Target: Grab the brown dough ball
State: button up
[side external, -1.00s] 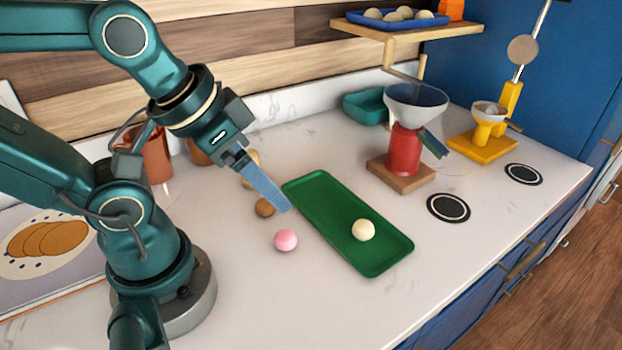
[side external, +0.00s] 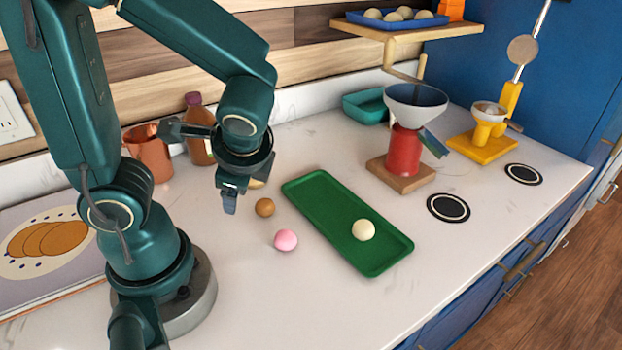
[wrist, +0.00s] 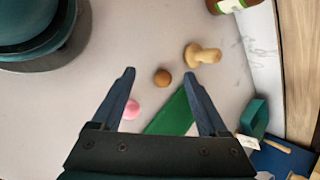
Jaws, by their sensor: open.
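The brown dough ball (side external: 265,207) lies on the white counter, left of the green tray (side external: 309,190). It also shows in the wrist view (wrist: 162,77), a little beyond the fingertips and between their lines. My gripper (side external: 230,203) points down above the counter, left of the brown ball in the side view. In the wrist view its two fingers (wrist: 160,78) are spread apart with nothing between them touching. A pink ball (side external: 286,240) lies nearer the camera, beside the tray, and shows by the left finger in the wrist view (wrist: 132,109). A cream ball (side external: 363,230) sits on the tray.
A wooden piece (wrist: 203,55) lies close to the brown ball in the wrist view, mostly hidden in the side view. A bottle (side external: 197,135) and a copper mug (side external: 148,153) stand behind my gripper. A red stand with a bowl (side external: 405,150) is right of the tray.

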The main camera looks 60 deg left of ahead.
aim_at(266, 214)
jog(key=w+f+m+t+y, duration=0.1)
jog(key=f+m, duration=0.1)
jog(key=m, duration=0.2)
jog(key=w+f+m+t+y, duration=0.1)
jog(key=f+m+y, duration=0.1)
jog(key=m, duration=0.2)
jog(key=w+f+m+t+y, duration=0.1)
jog(key=w+f+m+y, duration=0.1)
jog(key=m, duration=0.2)
jog(key=shift+d+f+m+t, duration=0.15)
jog(key=shift+d+m+t, duration=0.2)
jog(key=shift+m+t, duration=0.05)
jog(key=shift+s+d+f+m+t+y, duration=0.15)
jog(key=shift+s+f+m+t+y, duration=0.2)
jog(key=shift+f+m+t, duration=0.4)
jog(key=shift+g, duration=0.25)
jog(key=shift+x, duration=2.4)
jog(key=shift+r, duration=0.1)
grip_shut()
